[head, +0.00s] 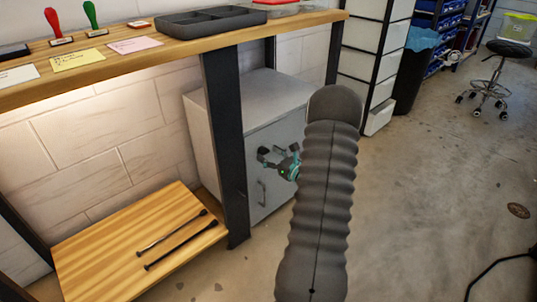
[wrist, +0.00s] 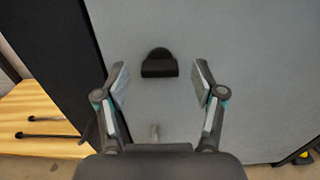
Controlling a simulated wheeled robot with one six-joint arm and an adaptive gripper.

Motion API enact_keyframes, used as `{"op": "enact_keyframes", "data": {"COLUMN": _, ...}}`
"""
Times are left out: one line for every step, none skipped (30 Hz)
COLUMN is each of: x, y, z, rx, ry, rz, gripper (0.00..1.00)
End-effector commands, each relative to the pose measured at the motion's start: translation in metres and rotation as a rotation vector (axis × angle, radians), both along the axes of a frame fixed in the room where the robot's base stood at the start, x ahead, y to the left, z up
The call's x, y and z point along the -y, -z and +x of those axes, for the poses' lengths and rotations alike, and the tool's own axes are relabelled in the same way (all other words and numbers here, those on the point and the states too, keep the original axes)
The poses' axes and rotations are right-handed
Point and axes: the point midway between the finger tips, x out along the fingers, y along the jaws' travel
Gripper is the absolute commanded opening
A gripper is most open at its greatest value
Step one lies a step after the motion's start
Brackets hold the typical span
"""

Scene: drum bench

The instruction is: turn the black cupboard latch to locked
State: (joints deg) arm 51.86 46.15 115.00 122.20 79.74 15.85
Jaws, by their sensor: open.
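The black cupboard latch (wrist: 159,63) sits on the grey cupboard door (wrist: 250,100). In the wrist view it shows a rounded top and a wider, darker bar below, lying level. My gripper (wrist: 160,76) is open, with one finger on each side of the latch and clear of it in the picture. The gap in depth is hard to judge. In the head view my gripper (head: 276,156) is in front of the door of the grey cupboard (head: 205,130), and the latch is hidden there. A bar handle (head: 262,192) is lower on the door.
A black bench leg (head: 226,140) stands just left of the cupboard. The wooden bench top (head: 190,45) runs above. A low wooden shelf (head: 95,240) holds two dark rods (head: 180,240). A dark bin (head: 412,75) stands behind right; open floor lies right.

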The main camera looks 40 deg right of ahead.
Motion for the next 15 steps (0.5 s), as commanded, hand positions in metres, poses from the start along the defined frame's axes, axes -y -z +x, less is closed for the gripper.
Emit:
{"op": "enact_keyframes", "data": {"x": -0.0010, "y": 0.0003, "z": 0.0034, "rx": 0.000, "ry": -0.001, "rz": 0.001, "gripper": 0.69}}
{"op": "enact_keyframes", "data": {"x": -0.0011, "y": 0.0004, "z": 0.0046, "rx": -0.001, "ry": -0.001, "rz": 0.001, "gripper": 0.69}}
{"op": "enact_keyframes", "data": {"x": -0.0011, "y": 0.0004, "z": 0.0058, "rx": -0.001, "ry": -0.001, "rz": 0.001, "gripper": 0.69}}
{"op": "enact_keyframes", "data": {"x": -0.0010, "y": 0.0005, "z": 0.0064, "rx": -0.001, "ry": 0.000, "rz": 0.001, "gripper": 0.69}}
{"op": "enact_keyframes", "data": {"x": -0.0008, "y": 0.0005, "z": 0.0069, "rx": -0.001, "ry": 0.000, "rz": 0.001, "gripper": 0.69}}
{"op": "enact_keyframes", "data": {"x": -0.0008, "y": 0.0005, "z": 0.0072, "rx": -0.001, "ry": 0.000, "rz": 0.001, "gripper": 0.69}}
{"op": "enact_keyframes", "data": {"x": -0.0008, "y": 0.0005, "z": 0.0072, "rx": -0.001, "ry": 0.000, "rz": 0.001, "gripper": 0.69}}
{"op": "enact_keyframes", "data": {"x": -0.0008, "y": 0.0005, "z": 0.0072, "rx": -0.001, "ry": 0.001, "rz": 0.001, "gripper": 0.69}}
{"op": "enact_keyframes", "data": {"x": -0.0008, "y": 0.0004, "z": 0.0071, "rx": -0.001, "ry": 0.001, "rz": 0.001, "gripper": 0.69}}
{"op": "enact_keyframes", "data": {"x": -0.0008, "y": 0.0004, "z": 0.0071, "rx": -0.001, "ry": 0.000, "rz": 0.001, "gripper": 0.69}}
{"op": "enact_keyframes", "data": {"x": -0.0008, "y": 0.0004, "z": 0.0071, "rx": -0.001, "ry": 0.000, "rz": 0.001, "gripper": 0.69}}
{"op": "enact_keyframes", "data": {"x": -0.0008, "y": 0.0004, "z": 0.0070, "rx": -0.001, "ry": 0.000, "rz": 0.001, "gripper": 0.66}}
{"op": "enact_keyframes", "data": {"x": -0.0008, "y": 0.0004, "z": 0.0070, "rx": -0.001, "ry": 0.000, "rz": 0.001, "gripper": 0.59}}
{"op": "enact_keyframes", "data": {"x": -0.0008, "y": 0.0004, "z": 0.0070, "rx": -0.001, "ry": 0.000, "rz": 0.001, "gripper": 0.51}}
{"op": "enact_keyframes", "data": {"x": -0.0007, "y": 0.0003, "z": 0.0069, "rx": -0.001, "ry": 0.000, "rz": 0.001, "gripper": 0.41}}
